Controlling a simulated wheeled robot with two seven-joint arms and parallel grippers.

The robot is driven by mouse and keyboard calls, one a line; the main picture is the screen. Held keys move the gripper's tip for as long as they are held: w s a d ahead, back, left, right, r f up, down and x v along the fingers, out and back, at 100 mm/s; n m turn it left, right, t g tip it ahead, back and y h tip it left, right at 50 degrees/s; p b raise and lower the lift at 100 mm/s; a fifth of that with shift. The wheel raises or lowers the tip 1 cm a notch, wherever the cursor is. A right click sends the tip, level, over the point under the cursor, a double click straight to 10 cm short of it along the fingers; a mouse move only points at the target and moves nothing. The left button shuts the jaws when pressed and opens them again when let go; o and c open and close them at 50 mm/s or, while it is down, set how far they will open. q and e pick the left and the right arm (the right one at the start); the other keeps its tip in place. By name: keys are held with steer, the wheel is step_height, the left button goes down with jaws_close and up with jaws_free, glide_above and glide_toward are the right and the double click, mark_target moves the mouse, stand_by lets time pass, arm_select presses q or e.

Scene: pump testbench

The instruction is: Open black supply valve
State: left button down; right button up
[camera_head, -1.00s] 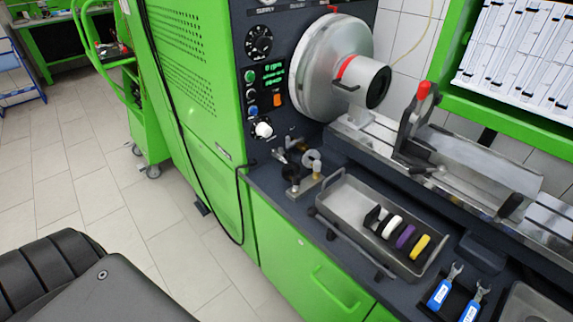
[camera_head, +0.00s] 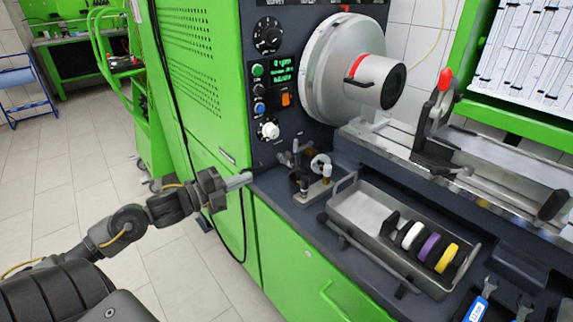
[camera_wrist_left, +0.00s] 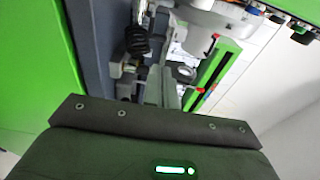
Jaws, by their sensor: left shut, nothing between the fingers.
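My left gripper (camera_head: 240,181) reaches in from the left in the head view. Its fingers are shut and empty, with their tips at the left front corner of the bench top. A small valve and fitting assembly (camera_head: 312,178) stands on the bench just right of the fingertips, with dark and metal parts and a pale round piece. A short dark part (camera_head: 262,169) lies between the fingertips and this assembly; I cannot tell whether it is the black supply valve's handle or whether the fingers touch it. My right gripper is out of view.
A metal tray (camera_head: 360,208) with white, purple and yellow rings (camera_head: 430,247) is right of the assembly. The control panel (camera_head: 275,75) and large silver drum (camera_head: 340,70) rise behind. The green cabinet (camera_head: 290,255) is below; floor at left is free.

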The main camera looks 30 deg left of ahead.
mark_target(296, 160)
arm_select(q)
steer(key=shift+w, duration=0.15)
